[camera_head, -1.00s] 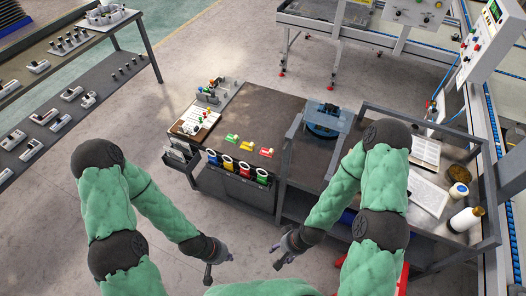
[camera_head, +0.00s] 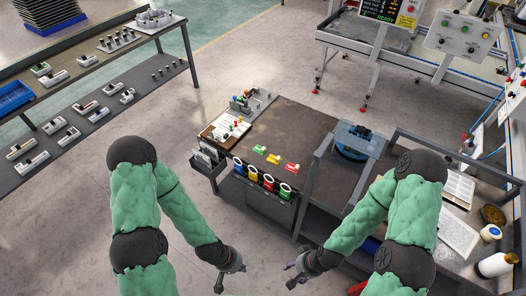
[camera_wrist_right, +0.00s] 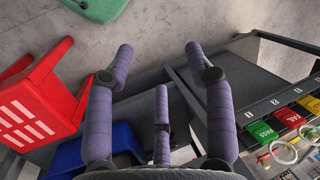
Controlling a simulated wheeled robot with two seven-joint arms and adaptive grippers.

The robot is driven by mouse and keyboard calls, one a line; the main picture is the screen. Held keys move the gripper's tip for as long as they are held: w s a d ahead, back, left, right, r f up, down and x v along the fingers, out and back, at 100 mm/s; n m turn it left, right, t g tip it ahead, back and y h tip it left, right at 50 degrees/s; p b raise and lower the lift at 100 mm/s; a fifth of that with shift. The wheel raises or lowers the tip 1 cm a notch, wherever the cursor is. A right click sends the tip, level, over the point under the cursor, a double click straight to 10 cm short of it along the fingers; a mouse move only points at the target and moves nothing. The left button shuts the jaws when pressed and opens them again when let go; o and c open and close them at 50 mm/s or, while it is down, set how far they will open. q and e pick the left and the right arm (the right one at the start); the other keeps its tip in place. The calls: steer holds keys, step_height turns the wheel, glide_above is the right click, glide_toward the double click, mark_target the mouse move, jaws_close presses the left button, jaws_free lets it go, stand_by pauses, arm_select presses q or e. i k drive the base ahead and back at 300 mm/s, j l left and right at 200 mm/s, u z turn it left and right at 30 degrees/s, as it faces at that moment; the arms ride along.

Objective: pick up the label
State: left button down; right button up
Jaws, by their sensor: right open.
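Three coloured labels lie on the dark workbench in the head view: green (camera_head: 260,149), yellow (camera_head: 274,159) and red (camera_head: 292,168). In the right wrist view, a green tag reading PASS (camera_wrist_right: 262,132) and a red tag reading FAIL (camera_wrist_right: 288,117) show at the right edge. My left gripper (camera_head: 229,277) is open and empty, in front of the bench. My right gripper (camera_head: 291,275) is open and empty to its right, also short of the bench and apart from the labels. Its spread purple fingers also show in the wrist view (camera_wrist_right: 160,70).
A side table holds a white bottle (camera_head: 495,264). A red stool (camera_wrist_right: 45,105) stands near my right gripper.

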mark_target(261, 150)
steer(key=z, duration=3.7)
steer(key=u, duration=3.8)
steer(key=i+j, duration=0.25)
steer(key=j, duration=0.2)
steer(key=i+j, duration=0.55)
steer(key=j, duration=0.3)
steer(key=i+j, duration=0.25)
steer(key=j, duration=0.2)
